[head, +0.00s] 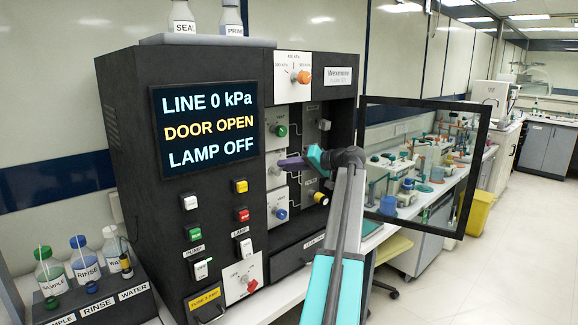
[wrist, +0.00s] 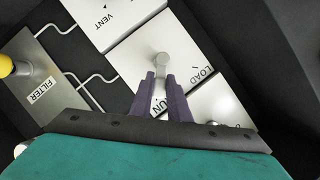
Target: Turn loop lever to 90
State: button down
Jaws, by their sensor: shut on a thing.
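In the wrist view, the loop lever (wrist: 162,59) is a small grey lever with a round hub on a white plate. The plate carries the word LOAD and another word partly hidden, ending in UN. The lever's arm runs from the hub down between my two purple fingers. My gripper (wrist: 161,78) is shut on that arm, a finger on each side. In the head view, my gripper (head: 281,163) reaches in from the right to the middle of the instrument's valve panel. There the lever is hidden or too small to tell.
The instrument's framed clear door (head: 483,165) stands open right of my arm. A green knob (head: 281,131) is above my gripper, and a blue knob (head: 281,214) below. A yellow knob (head: 320,198) is lower right. The screen (head: 205,130) reads LINE 0 kPa, DOOR OPEN, LAMP OFF.

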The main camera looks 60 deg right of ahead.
jog(key=shift+d+r, duration=0.15)
jog(key=c, duration=1.7)
grip_release()
jog(key=shift+s, duration=0.15)
jog(key=shift+s, duration=0.1)
jog(key=b+v, duration=0.2)
jog(key=v, duration=1.1)
jog(key=shift+s, duration=0.2)
